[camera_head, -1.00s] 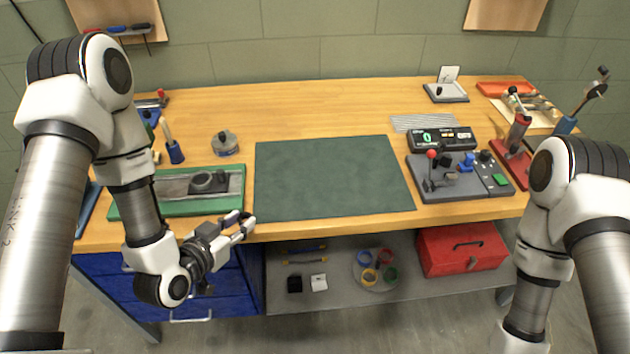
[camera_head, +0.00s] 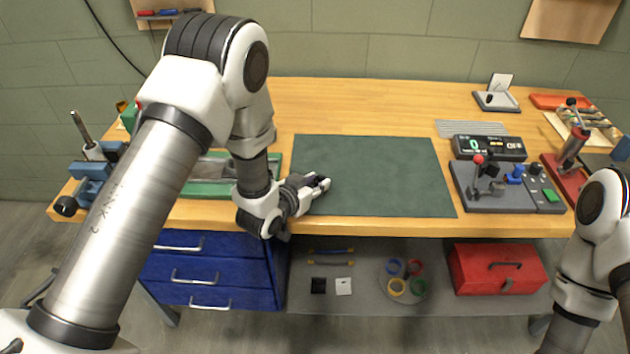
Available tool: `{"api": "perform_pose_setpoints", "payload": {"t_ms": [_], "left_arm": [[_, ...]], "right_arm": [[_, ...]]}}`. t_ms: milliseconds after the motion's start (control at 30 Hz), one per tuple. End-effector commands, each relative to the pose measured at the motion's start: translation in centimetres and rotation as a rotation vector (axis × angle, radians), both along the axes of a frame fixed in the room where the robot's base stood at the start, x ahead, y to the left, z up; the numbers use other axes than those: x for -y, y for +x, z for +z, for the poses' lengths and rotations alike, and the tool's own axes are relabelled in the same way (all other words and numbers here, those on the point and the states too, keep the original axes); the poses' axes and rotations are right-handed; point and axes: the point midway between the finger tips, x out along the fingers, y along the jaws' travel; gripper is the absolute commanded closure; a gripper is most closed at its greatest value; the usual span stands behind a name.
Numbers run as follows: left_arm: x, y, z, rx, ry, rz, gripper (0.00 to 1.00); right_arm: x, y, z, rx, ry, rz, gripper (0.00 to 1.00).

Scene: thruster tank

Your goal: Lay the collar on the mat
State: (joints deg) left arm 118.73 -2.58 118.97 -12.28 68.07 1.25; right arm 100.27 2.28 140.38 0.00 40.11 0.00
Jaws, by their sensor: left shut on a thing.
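The dark green mat (camera_head: 385,175) lies flat in the middle of the wooden bench, its surface bare except near the gripper. My left gripper (camera_head: 318,184) is at the mat's left part, near its front corner. It is shut on a small dark thing, probably the collar (camera_head: 314,181), mostly hidden between the fingers. I cannot tell whether that thing touches the mat. My right arm is at the right edge, and its gripper is out of view.
A green tray (camera_head: 205,189) lies left of the mat, partly behind my left arm. A grey control panel (camera_head: 512,200) with a red-knobbed lever and a display box (camera_head: 489,147) stand right of the mat. A blue vise (camera_head: 92,168) is at the far left. Bench behind the mat is clear.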

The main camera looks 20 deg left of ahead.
Motion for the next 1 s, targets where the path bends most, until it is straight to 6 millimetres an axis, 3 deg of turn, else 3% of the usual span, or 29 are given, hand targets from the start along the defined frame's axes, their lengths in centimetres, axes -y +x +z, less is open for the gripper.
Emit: {"api": "perform_pose_setpoints", "payload": {"t_ms": [367,400,433,800,1000], "left_arm": [[0.0,0.0,-0.9,0.002,0.0,0.001,0.94],[0.0,0.0,-0.7,0.002,0.0,0.001,0.56],[0.0,0.0,-0.7,0.002,0.0,0.001,0.45],[-0.1,-0.1,-0.2,0.001,0.0,0.001,0.45],[-1.0,-3.5,0.9,0.0,-0.001,0.004,0.45]], "right_arm": [[0.0,0.0,-0.3,0.0,0.0,0.0,0.6],[0.0,0.0,-0.2,0.0,0.0,0.0,0.6],[0.0,0.0,-0.1,0.0,0.0,0.0,0.6],[0.0,0.0,0.2,0.0,0.0,0.0,0.6],[0.0,0.0,-1.0,0.0,0.0,0.0,0.6]]}}
